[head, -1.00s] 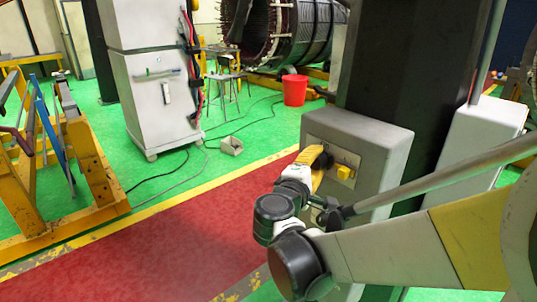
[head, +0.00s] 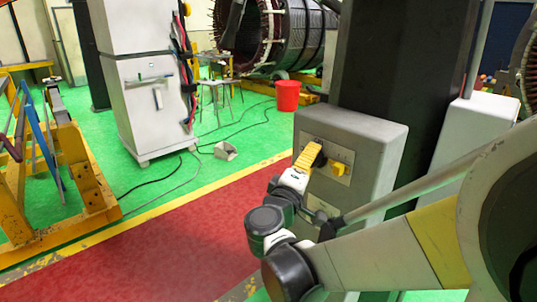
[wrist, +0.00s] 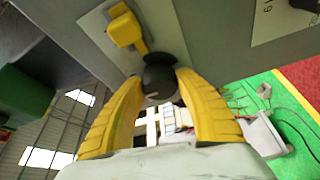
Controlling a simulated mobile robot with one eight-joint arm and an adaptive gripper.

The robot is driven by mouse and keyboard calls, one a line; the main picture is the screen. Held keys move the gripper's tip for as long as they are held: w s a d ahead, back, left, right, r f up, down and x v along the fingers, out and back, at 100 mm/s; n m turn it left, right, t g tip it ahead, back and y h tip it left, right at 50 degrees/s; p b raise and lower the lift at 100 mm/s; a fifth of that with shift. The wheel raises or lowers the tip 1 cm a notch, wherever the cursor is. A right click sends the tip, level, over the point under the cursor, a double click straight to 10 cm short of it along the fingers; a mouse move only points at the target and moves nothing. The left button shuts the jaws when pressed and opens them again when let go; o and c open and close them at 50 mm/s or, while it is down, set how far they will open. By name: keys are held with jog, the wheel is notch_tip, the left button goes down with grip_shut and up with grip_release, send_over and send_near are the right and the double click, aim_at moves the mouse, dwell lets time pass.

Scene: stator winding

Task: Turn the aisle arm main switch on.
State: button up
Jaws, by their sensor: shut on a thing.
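A grey switch box (head: 380,140) is fixed to the dark column, with a lighter panel on its front. In the head view my gripper (head: 312,157) is at the left part of that panel, its yellow finger slanting across a black knob (head: 320,160). In the wrist view the yellow fingers of my gripper (wrist: 160,82) close on the sides of the black knob (wrist: 158,88), which has a small white mark. A yellow switch (head: 338,168) sits right of it on the panel; it also shows in the wrist view (wrist: 124,30). Panel lettering is too small to read.
A white cabinet (head: 150,90) and yellow stands (head: 85,165) are at the left. A red bucket (head: 287,95) stands behind, near the large stator (head: 290,35). Cables lie on the green floor. The red walkway (head: 190,235) is clear.

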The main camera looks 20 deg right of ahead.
jog(key=o, duration=1.2)
jog(key=v, duration=1.2)
